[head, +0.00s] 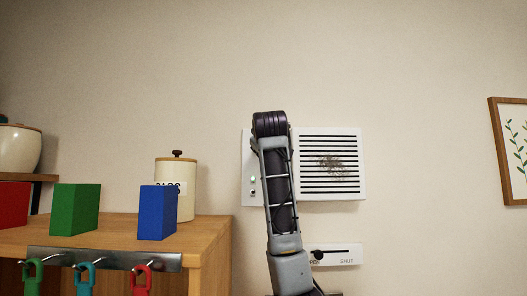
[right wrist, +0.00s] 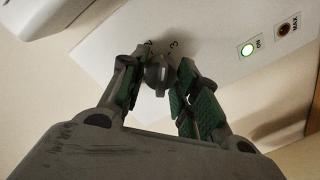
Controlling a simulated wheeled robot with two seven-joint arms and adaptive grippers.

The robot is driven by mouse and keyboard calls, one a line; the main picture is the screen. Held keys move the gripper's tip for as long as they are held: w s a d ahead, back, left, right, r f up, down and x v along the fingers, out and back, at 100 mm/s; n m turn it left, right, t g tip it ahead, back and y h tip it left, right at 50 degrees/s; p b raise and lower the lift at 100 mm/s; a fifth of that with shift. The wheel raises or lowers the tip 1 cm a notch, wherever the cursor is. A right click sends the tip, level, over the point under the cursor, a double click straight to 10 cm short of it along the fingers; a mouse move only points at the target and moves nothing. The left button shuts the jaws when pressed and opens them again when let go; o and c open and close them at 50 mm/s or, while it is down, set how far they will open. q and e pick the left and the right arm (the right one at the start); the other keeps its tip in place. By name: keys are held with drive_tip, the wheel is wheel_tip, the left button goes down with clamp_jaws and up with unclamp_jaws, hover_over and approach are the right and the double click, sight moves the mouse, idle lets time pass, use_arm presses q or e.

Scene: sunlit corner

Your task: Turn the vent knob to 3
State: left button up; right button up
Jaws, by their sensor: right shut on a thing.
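The vent knob (right wrist: 158,73) is a small grey knob on a white panel (right wrist: 215,40) in the right wrist view. My right gripper (right wrist: 160,78) is shut on it, with a finger on either side. A printed 3 shows just beside the knob, and another mark, perhaps a 2, is partly covered. Exactly where the knob points is hard to tell. In the head view my right arm hides the knob and gripper in front of the vent panel (head: 247,160). My left gripper is not in view.
A green ON lamp (right wrist: 247,49) is lit beside a dark MAX lamp (right wrist: 284,30). A slotted grille (head: 331,185) and a slider (head: 318,254) marked SHUT are on the wall. At left, a wooden cabinet (head: 215,240) bears coloured blocks (head: 157,213) and a jar (head: 177,172).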

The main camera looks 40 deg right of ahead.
drive_tip(key=shift+f+m+b, duration=0.15)
drive_tip(key=shift+m+b, duration=0.25)
drive_tip(key=shift+m, duration=1.7)
drive_tip(key=o, duration=1)
drive_tip(key=shift+o, duration=0.2)
drive_tip(key=v, duration=1.2)
drive_tip(key=shift+s+d, duration=0.1)
